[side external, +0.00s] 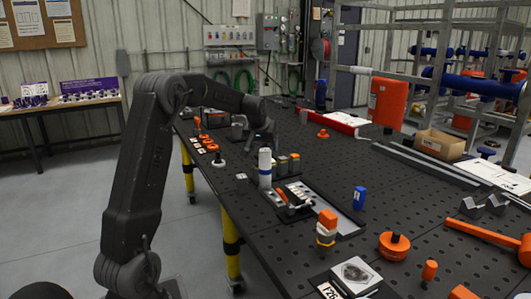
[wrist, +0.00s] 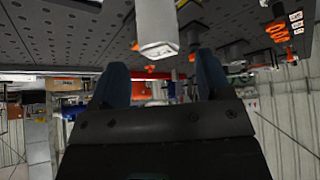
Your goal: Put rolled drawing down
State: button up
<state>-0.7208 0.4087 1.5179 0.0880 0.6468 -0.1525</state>
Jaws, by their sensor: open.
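A white upright cylinder with a bluish band, which looks like the rolled drawing (side external: 265,170), stands near the left edge of the dark perforated table (side external: 330,160), beside a tray. In the wrist view, a pale blocky-ended roll (wrist: 157,28) shows close beyond the fingers, apparently the same thing. My gripper (side external: 264,133) is just above and behind the roll in the side view. In the wrist view its two blue-grey fingers (wrist: 160,80) are spread with nothing between them. Whether a finger touches the roll cannot be told.
A tray with small parts (side external: 345,224) lies right of the roll. A blue block (side external: 359,198), an orange-topped stack (side external: 327,228) and an orange knob (side external: 394,244) stand nearer. Orange parts (side external: 205,142) line the left edge. The table's middle is mostly clear.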

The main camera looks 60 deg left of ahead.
jog(key=v, duration=0.6)
jog(key=s+d+r+m+t+h, duration=0.1)
jog(key=s+d+r+m, duration=0.15)
jog(key=d, duration=0.85)
jog(key=s+d+r+m+h, duration=0.15)
jog(key=s+d, duration=0.25)
jog(key=d, duration=0.7)
jog(key=s+d+f+m+h, duration=0.1)
jog(key=s+d+f+m, duration=0.1)
jog(key=s+d, duration=0.5)
jog(key=s+d+f+m+h, duration=0.1)
jog(key=s+d+f+m, duration=0.2)
jog(key=s+d, duration=0.4)
jog(key=shift+s+f, duration=0.55)
jog(key=shift+f, duration=0.3)
